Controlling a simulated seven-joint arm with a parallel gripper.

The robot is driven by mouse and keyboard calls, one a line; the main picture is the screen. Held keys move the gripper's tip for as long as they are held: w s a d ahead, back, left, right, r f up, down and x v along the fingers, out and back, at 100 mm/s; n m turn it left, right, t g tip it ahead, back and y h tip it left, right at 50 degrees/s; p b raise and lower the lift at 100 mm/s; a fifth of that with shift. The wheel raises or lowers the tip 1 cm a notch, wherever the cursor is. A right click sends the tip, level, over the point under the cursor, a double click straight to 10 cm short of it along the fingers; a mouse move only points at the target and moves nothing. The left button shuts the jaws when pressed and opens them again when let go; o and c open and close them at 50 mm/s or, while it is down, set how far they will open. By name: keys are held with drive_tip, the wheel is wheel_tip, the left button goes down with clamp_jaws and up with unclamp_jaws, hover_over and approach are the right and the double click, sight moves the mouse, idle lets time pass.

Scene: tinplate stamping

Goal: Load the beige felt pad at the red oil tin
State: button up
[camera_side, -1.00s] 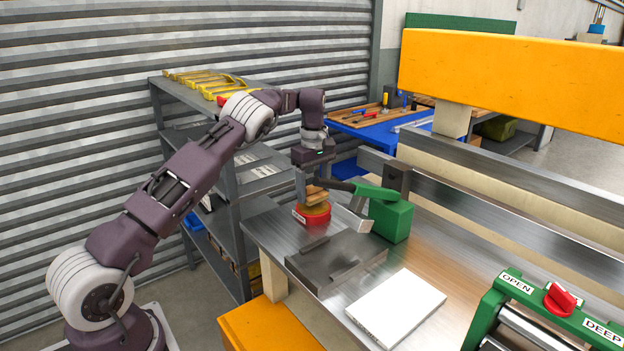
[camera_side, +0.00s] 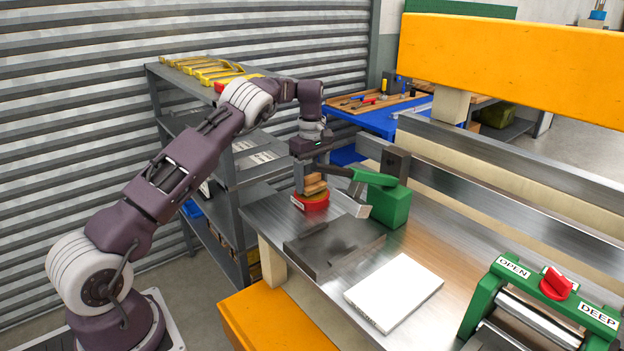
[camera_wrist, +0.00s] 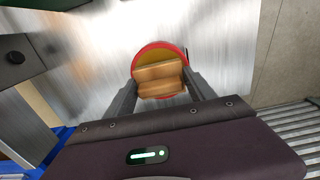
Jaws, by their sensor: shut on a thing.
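The red oil tin (camera_side: 311,204) stands on the metal bench top near its back left corner, with a pale label on its front. In the wrist view the tin (camera_wrist: 178,47) shows a round red rim and an ochre inside. My gripper (camera_wrist: 162,88) is shut on the beige felt pad (camera_wrist: 158,76), a tan block with a ridged top. In the side view the pad (camera_side: 315,184) is over the tin, within its rim as seen from the wrist. Its underside is hidden, so I cannot tell whether it touches the ochre surface.
A green block with a lever (camera_side: 389,206) stands close right of the tin. A dark flat plate (camera_side: 325,249) and a white slab (camera_side: 395,291) lie in front. A green-framed roller unit (camera_side: 540,305) is at the right. A grey shelf (camera_side: 232,200) stands behind my arm.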

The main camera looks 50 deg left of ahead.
sight(312, 175)
drive_tip(key=shift+f, duration=0.55)
idle(1.0)
drive_tip(key=shift+r, duration=0.1)
wheel_tip(312, 175, up, 6)
drive_tip(key=shift+r, duration=0.45)
idle(0.4)
